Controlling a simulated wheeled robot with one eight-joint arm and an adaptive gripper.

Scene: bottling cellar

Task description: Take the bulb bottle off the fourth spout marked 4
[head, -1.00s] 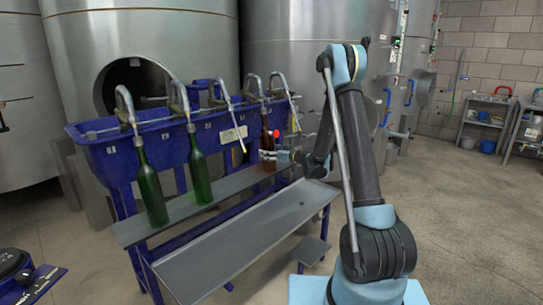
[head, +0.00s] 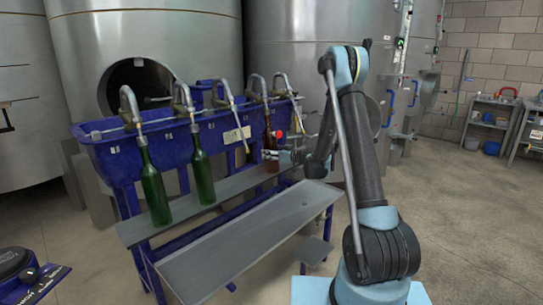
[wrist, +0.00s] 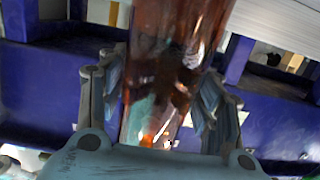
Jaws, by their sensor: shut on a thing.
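The bulb bottle (head: 271,165) is amber-brown and stands roughly upright below the fourth spout (head: 256,88) of the blue filler. Its neck is close to that spout's tip; I cannot tell whether the tip is still inside it. My gripper (head: 284,157) is at the bottle's right side, shut on it. In the wrist view the glassy amber body (wrist: 175,40) fills the space between the two fingers of my gripper (wrist: 160,88). The bottle's base is near the shelf (head: 225,188); any gap is too small to tell.
Green bottles stand under the first spout (head: 153,190) and the second spout (head: 202,175). The third spout (head: 229,92) and fifth spout (head: 284,85) carry no bottle. A blue trough (head: 105,155) lies behind the bottles. A grey tray (head: 235,245) sits lower in front.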

